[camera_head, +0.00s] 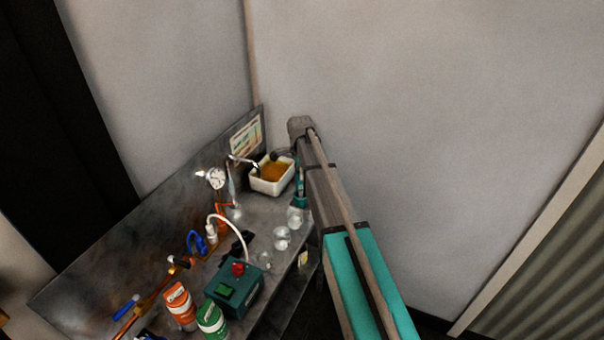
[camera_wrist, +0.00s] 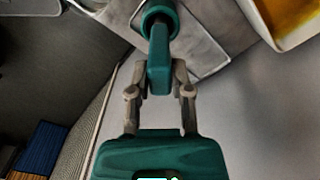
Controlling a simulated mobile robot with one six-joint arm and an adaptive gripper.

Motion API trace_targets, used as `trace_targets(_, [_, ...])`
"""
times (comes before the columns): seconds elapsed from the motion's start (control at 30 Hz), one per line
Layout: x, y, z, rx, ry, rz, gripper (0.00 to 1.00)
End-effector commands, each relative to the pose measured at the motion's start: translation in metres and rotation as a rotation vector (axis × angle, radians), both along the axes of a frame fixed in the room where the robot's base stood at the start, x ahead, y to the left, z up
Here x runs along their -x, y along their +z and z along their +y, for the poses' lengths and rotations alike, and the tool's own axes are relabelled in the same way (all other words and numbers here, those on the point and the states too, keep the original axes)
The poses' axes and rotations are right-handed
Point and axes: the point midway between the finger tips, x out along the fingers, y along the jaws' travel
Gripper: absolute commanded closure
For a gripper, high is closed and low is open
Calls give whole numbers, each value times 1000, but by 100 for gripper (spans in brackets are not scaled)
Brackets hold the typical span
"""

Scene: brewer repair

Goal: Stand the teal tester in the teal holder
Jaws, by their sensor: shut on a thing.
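The teal tester (camera_wrist: 158,62) is between the fingertips of my gripper (camera_wrist: 160,80) in the wrist view, and the gripper is shut on it. The tester's far end overlaps the round teal holder (camera_wrist: 172,12) at the top of that view. I cannot tell how deep the tester sits in the holder, or whether it touches it. In the head view the teal holder (camera_head: 299,201) stands near the bench's right edge, and the tester (camera_head: 300,180) shows as a thin upright strip above it. My arm hides most of the gripper there.
A white tray of amber liquid (camera_head: 288,183) sits just behind the holder; it also shows in the wrist view (camera_wrist: 262,27). Several clear glasses (camera_head: 282,238) line the bench front. A green box (camera_head: 234,287) and orange and green cans (camera_head: 180,306) stand nearer. The wall is close behind.

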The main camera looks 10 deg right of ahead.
Motion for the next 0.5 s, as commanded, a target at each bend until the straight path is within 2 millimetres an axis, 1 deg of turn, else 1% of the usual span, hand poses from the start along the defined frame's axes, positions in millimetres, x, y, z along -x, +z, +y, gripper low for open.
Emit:
trace_targets(0.23, [0,0,0,0,0,0,100])
trace_targets(0.27, [0,0,0,0,0,0,67])
trace_targets(0.3, [0,0,0,0,0,0,60])
trace_targets(0.43, [0,0,0,0,0,0,36])
trace_targets(0.47, [0,0,0,0,0,0,33])
trace_targets(0.5, [0,0,0,0,0,0,33])
